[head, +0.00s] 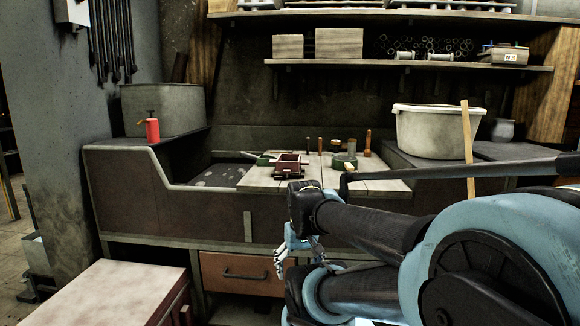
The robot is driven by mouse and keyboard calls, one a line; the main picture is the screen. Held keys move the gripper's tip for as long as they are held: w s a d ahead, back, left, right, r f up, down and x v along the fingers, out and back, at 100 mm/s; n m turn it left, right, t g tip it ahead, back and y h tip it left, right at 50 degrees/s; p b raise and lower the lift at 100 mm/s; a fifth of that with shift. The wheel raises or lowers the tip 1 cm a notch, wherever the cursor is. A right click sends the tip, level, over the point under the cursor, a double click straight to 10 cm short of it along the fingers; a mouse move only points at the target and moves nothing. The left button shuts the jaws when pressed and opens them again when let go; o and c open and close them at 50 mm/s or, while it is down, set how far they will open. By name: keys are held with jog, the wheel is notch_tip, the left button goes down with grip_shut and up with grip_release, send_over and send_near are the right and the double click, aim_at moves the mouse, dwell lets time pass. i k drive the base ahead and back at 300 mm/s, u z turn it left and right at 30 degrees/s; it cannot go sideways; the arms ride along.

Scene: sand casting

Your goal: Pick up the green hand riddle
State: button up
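The green hand riddle appears to be the small round green-rimmed piece (344,161) on the light board of the workbench, right of the centre. It is small in view, and its mesh cannot be made out. My gripper (279,262) hangs in front of the bench, lower and to the left of the riddle, near the drawer front. It is apart from the riddle. Nothing can be seen held in it, but whether its fingers are open or shut is unclear. My arm covers the lower right of the view.
A dark red frame (288,162) and a green tool (265,159) lie left of the riddle. Several small upright tools stand around it. A red bottle (152,130) is on the left ledge, a white tub (436,132) on the right. A low cabinet (115,300) stands front left.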

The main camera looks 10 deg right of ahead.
aim_at(343, 163)
jog(key=u, duration=1.3)
jog(key=k, duration=0.8)
jog(key=z, duration=0.9)
jog(key=i, duration=1)
jog(key=u, duration=0.05)
